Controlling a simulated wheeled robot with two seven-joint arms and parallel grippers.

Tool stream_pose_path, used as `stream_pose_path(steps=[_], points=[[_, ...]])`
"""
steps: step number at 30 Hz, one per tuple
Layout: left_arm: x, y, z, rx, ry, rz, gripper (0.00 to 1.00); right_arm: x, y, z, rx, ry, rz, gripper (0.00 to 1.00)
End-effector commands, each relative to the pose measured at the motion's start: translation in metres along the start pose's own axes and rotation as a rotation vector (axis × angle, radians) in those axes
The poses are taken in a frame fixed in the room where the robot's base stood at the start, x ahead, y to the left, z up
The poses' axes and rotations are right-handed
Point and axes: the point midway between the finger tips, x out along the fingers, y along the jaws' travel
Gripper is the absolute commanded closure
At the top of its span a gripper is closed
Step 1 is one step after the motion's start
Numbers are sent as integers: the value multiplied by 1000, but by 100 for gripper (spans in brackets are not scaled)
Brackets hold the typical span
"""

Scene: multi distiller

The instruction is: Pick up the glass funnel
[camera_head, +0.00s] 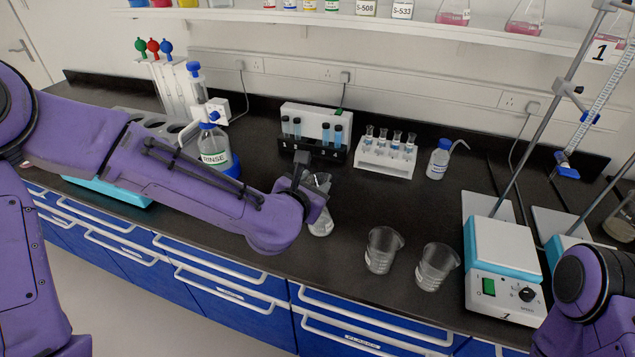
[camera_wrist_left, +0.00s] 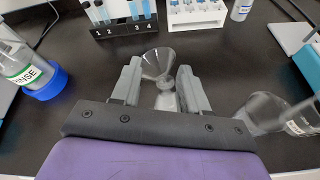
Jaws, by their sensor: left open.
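The clear glass funnel (camera_wrist_left: 157,64) shows in the left wrist view, its wide mouth up and its narrow lower part between my left gripper's fingers. In the head view the funnel (camera_head: 321,182) is partly hidden behind my left gripper (camera_head: 303,172). It appears to sit on a clear glass vessel (camera_head: 321,226), though the join is hidden. My left gripper (camera_wrist_left: 159,72) is open, with one finger on each side of the funnel; I cannot tell if either touches it. My right gripper is out of view.
Two empty beakers (camera_head: 382,250) (camera_head: 436,266) stand right of the funnel, with a hotplate (camera_head: 503,262) beyond. Behind are a tube rack (camera_head: 316,150), a white vial rack (camera_head: 385,160) and a wash bottle (camera_head: 439,160). A RINSE bottle (camera_head: 214,150) stands left.

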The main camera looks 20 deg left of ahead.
Motion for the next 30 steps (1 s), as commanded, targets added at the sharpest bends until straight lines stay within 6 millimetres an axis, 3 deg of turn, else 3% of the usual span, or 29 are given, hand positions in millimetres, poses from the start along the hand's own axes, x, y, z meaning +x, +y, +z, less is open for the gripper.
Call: stream_pose_path(steps=[12,20,24,30], points=[[61,-10,-3,5,-1,-4,56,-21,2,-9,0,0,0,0],[67,-9,-5,2,-1,-3,56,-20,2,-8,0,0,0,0],[67,-9,-5,3,-1,-3,98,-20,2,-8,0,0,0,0],[67,-9,-6,2,0,-3,100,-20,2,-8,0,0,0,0]])
